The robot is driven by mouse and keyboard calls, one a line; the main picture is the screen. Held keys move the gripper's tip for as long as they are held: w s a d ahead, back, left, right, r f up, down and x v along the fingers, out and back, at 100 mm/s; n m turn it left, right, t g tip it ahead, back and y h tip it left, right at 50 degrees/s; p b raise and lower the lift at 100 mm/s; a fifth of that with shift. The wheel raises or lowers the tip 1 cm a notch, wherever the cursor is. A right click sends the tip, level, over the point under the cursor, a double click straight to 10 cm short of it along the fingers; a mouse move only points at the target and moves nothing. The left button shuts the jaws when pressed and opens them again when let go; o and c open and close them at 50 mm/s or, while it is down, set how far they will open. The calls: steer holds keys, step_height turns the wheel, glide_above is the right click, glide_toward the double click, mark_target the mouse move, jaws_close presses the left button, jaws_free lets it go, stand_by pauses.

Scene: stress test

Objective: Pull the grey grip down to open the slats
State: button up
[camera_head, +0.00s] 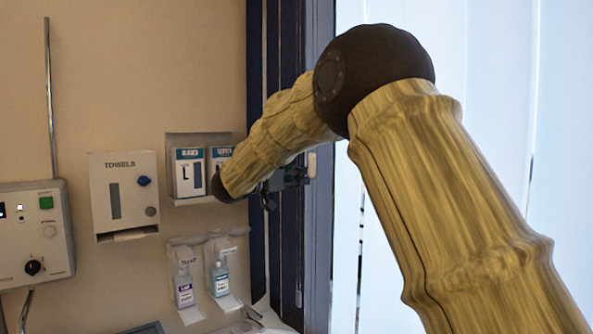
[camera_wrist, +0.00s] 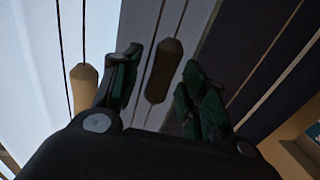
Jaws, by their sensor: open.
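In the wrist view my gripper (camera_wrist: 160,62) is open, with dark green fingers. A dark brownish-grey grip (camera_wrist: 163,70) hangs on a thin cord and shows in the gap between the fingertips, apart from both. I cannot tell its depth against them. A lighter tan grip (camera_wrist: 83,86) hangs on another cord, left of the left finger. In the head view my gripper (camera_head: 287,178) is small and partly hidden by my arm. A pale grip (camera_head: 312,164) shows just right of it. Pale vertical slats (camera_head: 500,90) cover the window at the right.
A dark blue curtain or frame strip (camera_head: 258,90) stands beside the window. On the left wall are a towel dispenser (camera_head: 124,195), a glove box holder (camera_head: 188,174), two bottles (camera_head: 184,285) and a control box (camera_head: 30,240). My arm crosses in front of the window.

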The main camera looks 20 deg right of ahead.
steer(key=shift+w+d, duration=0.15)
steer(key=shift+d, duration=0.2)
jaws_close()
steer(key=shift+f, duration=0.1)
